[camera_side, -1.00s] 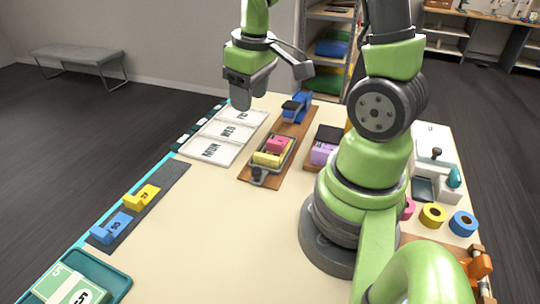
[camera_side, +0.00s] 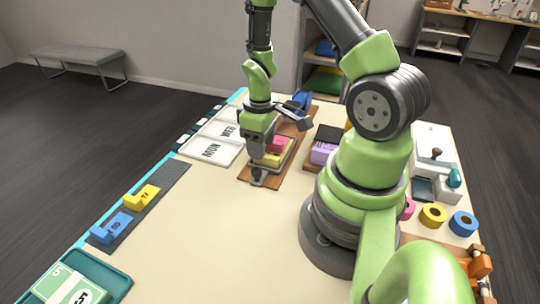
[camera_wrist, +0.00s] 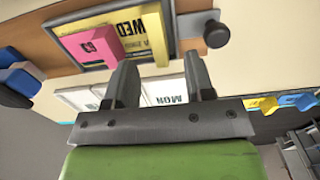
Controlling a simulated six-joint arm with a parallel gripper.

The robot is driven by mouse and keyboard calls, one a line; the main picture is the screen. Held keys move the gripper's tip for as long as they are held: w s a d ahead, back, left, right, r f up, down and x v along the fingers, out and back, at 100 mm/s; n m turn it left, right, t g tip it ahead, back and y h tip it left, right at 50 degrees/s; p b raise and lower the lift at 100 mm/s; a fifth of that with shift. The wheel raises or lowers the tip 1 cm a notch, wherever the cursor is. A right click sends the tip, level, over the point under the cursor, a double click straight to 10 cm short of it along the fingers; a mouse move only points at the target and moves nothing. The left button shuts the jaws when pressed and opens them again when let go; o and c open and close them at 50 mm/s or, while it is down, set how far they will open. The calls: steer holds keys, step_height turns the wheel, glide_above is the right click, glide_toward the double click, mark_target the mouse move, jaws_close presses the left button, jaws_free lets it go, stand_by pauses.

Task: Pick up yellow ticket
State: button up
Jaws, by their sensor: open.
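A yellow ticket (camera_side: 270,160) lies in a grey-framed tray (camera_side: 258,178) on a wooden board. In the wrist view, the yellow ticket (camera_wrist: 152,38) shows dark print reading WED. A pink ticket (camera_side: 277,145) sits against it and covers part of it; the pink one also shows in the wrist view (camera_wrist: 92,44). My gripper (camera_side: 256,153) is open and empty, pointing down at the left side of the tray and hiding part of it. In the wrist view, the fingers of my gripper (camera_wrist: 160,72) are apart, with the yellow ticket beyond their tips.
White day trays (camera_side: 212,151), with MON nearest, stand left of the board. A blue device (camera_side: 301,100) is at its far end. A purple block (camera_side: 322,153) stands to the right. Blue and yellow blocks (camera_side: 142,196) sit on a dark strip at left.

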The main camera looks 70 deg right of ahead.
steer(key=shift+f, duration=1.4)
jaws_close()
steer(key=shift+r, duration=0.15)
step_height(320, 180, up, 15)
stand_by(0.3)
